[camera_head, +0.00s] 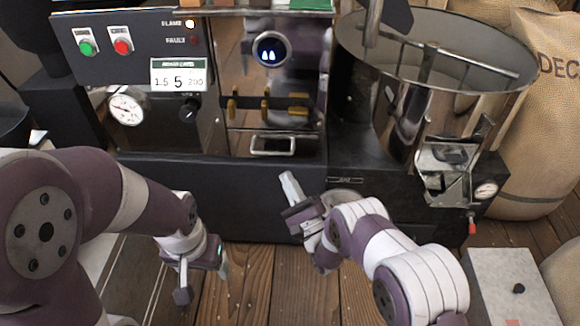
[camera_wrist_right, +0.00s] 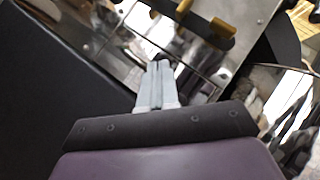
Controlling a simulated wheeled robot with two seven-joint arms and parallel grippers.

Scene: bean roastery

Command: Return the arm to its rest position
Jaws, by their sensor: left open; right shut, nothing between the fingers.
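My right gripper (camera_head: 289,182) is in front of the roaster's dark lower body, just below and right of the silver drawer handle. Its fingers are shut together with nothing between them, as the right wrist view also shows (camera_wrist_right: 157,86). My right arm (camera_head: 385,250) comes in from the lower right. My left gripper (camera_head: 203,277) hangs low at the left, pointing down, with its fingers apart and empty. My left arm (camera_head: 80,200) fills the lower left of the head view.
The roaster (camera_head: 230,195) spans the back, with green and red buttons, a dial gauge (camera_head: 125,108) and brass levers (camera_head: 265,105). A round metal cooling bin (camera_head: 440,50) stands at right. Burlap sacks (camera_head: 540,150) stand beyond it. Wooden floor (camera_head: 300,290) is open between my arms.

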